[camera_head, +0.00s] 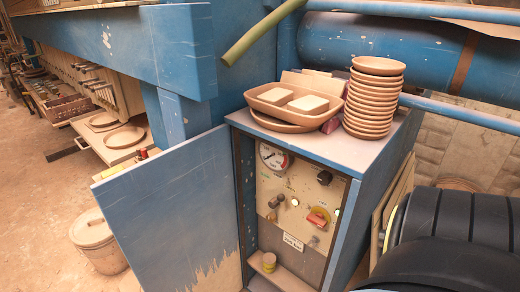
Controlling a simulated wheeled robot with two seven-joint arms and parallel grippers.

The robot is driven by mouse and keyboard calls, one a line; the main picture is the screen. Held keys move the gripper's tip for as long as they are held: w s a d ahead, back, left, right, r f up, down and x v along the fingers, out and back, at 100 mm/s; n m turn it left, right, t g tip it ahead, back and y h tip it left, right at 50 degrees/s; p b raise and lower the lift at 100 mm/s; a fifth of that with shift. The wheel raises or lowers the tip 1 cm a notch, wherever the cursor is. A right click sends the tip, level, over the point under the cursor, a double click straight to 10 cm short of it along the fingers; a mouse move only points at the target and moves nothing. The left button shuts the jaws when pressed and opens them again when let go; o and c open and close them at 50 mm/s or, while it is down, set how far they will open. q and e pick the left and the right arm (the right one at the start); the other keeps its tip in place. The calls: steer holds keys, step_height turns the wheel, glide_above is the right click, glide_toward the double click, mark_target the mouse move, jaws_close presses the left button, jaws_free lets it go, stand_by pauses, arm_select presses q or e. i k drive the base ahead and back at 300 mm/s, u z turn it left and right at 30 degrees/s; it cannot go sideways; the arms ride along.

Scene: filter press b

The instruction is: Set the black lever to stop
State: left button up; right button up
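An open blue cabinet (341,153) stands in the middle of the view, with a control panel (270,183) inside it. A black knob or lever (324,177) sits at the panel's upper right; its exact setting is too small to read. A dark, stubby lever-like handle (276,201) is at the panel's left, below a round gauge (273,156). A red switch on a yellow base (318,217) is at the lower right. I cannot tell which dark control is the named lever, and no stop mark is legible. Neither of my grippers is in view.
The cabinet's blue door (170,210) stands open to the left. Stacked clay bowls (372,100) and a clay tray (296,100) sit on the cabinet top. A large black ribbed shape (450,235) fills the lower right. A lidded bucket (97,240) stands on the floor at left.

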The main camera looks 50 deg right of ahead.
mark_target(273, 204)
steer(key=i, duration=0.85)
steer(key=z, duration=0.2)
